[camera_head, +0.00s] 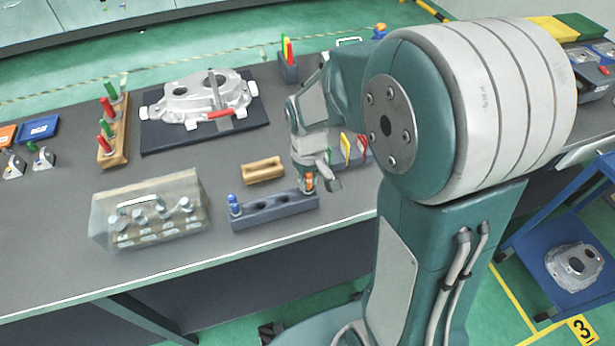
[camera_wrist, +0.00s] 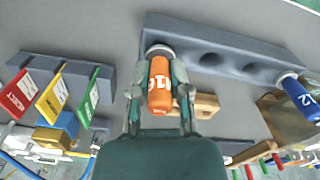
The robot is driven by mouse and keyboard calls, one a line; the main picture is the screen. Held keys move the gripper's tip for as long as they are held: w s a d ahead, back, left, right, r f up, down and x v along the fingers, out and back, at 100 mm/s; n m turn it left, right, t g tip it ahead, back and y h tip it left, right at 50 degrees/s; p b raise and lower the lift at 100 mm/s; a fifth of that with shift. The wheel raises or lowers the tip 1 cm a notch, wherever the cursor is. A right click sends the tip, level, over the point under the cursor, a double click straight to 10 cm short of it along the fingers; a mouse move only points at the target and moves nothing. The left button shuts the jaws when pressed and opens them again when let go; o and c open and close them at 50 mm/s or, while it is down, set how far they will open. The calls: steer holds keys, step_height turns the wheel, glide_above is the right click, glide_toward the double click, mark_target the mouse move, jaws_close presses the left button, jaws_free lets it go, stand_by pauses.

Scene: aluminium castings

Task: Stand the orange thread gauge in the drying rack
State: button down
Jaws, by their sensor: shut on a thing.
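The orange thread gauge (camera_wrist: 160,86) is between the two fingers of my gripper (camera_wrist: 157,100), which is shut on it. In the head view the gauge (camera_head: 308,182) shows as a small orange spot under my gripper (camera_head: 318,180). It is upright at the right end of a long dark grey block with round hollows (camera_head: 290,214), which looks like the rack. In the wrist view its pale lower end meets that block (camera_wrist: 205,36); I cannot tell how deep it sits. A blue gauge (camera_head: 234,204) stands at the block's left end. The middle hollows are empty.
A wooden block (camera_head: 262,170) lies just behind the rack. A clear-covered box (camera_head: 150,210) stands to the left. A holder with red, yellow and green tags (camera_wrist: 58,85) is close to my gripper. A casting (camera_head: 200,96) lies on a dark mat farther back.

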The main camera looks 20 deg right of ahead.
steer(key=shift+f, duration=0.45)
steer(key=c, duration=0.5)
jaws_free()
step_height(320, 180, up, 12)
steer(key=shift+f, duration=0.1)
stand_by(0.4)
